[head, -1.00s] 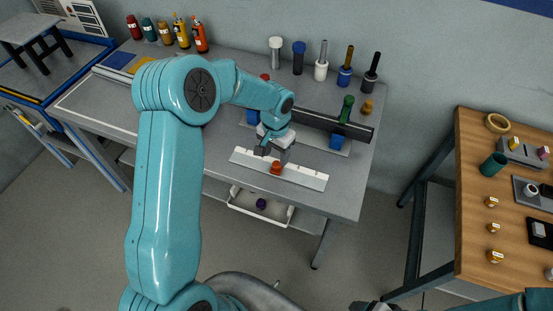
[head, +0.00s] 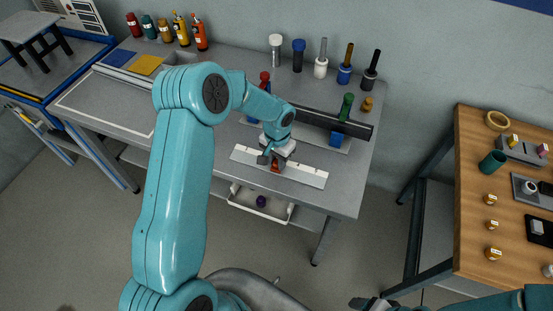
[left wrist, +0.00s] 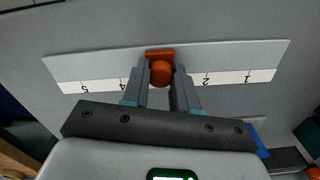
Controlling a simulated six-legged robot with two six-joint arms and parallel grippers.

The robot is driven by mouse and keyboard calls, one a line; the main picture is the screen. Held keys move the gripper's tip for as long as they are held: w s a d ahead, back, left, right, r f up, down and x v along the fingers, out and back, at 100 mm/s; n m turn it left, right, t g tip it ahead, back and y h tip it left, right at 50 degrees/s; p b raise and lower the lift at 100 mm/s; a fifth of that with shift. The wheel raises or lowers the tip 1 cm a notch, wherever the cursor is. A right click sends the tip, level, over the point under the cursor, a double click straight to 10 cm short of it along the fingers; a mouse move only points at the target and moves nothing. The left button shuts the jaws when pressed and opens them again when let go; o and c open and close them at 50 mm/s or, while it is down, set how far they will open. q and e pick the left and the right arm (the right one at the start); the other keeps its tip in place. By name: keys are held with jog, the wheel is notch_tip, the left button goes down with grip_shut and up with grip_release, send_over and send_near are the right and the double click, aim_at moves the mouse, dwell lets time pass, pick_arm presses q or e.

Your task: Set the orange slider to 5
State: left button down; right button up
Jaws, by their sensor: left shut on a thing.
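The orange slider (head: 275,168) sits near the middle of a white scale strip (head: 310,178) along the front of the grey workbench. It also shows in the left wrist view (left wrist: 160,72), between the marks 4 and 2; the mark there is hidden by the fingers. The scale (left wrist: 105,86) reads upside down there, with 5 at the left and 1 at the right. My left gripper (head: 270,159) is shut on the slider's round knob, one finger on each side. My right gripper (head: 373,303) shows only in part at the bottom edge, away from the bench.
A black rail (head: 318,121) with blue blocks and a green handle (head: 346,107) stands behind the scale. Several bottles and tools line the bench's back. A shelf with a purple ball (head: 261,201) hangs below the front edge. A wooden table (head: 475,200) stands right.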

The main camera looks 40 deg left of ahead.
pick_arm(q)
jog(key=b, duration=0.5)
send_near(314, 180)
jog(key=f, duration=0.5)
jog(key=shift+a+f, duration=0.25)
jog(key=shift+d+r, duration=0.1)
jog(key=shift+d, duration=0.15)
jog(key=c, duration=0.9)
grip_release()
jog(key=shift+d, duration=0.15)
jog(key=shift+o, duration=0.2)
jog(key=shift+r, duration=0.15)
notch_tip(314, 180, up, 16)
jog(key=shift+b, duration=0.35)
